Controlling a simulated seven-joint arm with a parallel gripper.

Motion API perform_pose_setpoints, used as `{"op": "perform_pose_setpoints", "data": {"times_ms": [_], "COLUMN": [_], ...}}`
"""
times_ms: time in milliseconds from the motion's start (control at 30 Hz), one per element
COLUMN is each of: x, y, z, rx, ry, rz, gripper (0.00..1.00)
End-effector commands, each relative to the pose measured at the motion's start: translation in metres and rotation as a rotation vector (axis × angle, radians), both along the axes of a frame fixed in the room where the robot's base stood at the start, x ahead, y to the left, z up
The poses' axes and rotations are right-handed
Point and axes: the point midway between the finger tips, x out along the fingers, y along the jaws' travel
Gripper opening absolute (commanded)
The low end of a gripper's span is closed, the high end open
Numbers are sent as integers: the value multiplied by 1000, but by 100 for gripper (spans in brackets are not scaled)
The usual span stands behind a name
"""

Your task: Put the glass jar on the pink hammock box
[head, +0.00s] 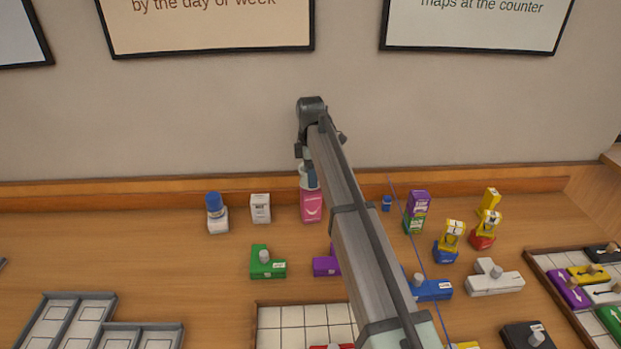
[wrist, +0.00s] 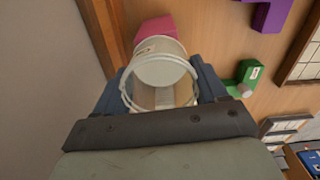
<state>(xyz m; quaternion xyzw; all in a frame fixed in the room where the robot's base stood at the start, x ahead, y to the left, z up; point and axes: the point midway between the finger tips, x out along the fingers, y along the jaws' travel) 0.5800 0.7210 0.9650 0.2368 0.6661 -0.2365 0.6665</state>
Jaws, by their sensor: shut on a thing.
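The glass jar (wrist: 160,72) is clear with a pale label, and it sits between the two blue fingers of my gripper (wrist: 160,86), which is shut on it. In the head view the jar (head: 309,183) shows partly below my gripper (head: 308,168), with the arm covering its right side. The pink hammock box (head: 312,208) stands upright at the back of the counter, directly below the jar. It also shows beyond the jar in the wrist view (wrist: 153,29). I cannot tell whether the jar touches the box top.
Left of the pink box stand a white box (head: 260,208) and a blue-capped bottle (head: 216,213). To the right are a small blue jar (head: 387,203) and a purple box (head: 418,201) on a green one. Green (head: 267,264) and purple (head: 325,266) blocks lie in front.

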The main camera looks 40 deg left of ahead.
Motion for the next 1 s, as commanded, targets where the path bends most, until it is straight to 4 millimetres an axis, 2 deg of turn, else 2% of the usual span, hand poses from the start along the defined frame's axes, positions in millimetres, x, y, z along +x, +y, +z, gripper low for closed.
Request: {"op": "perform_pose_setpoints", "data": {"times_ms": [133,567,600,833,1000], "x": [0,0,0,0,0], "y": [-1,0,0,0,0], "z": [-18,-23,-23,-22,-22], "rx": [-2,0,0,0,-1], "ry": [1,0,0,0,1], "rz": [0,0,0,0,0], "gripper": [37,37,76,97,97]}}
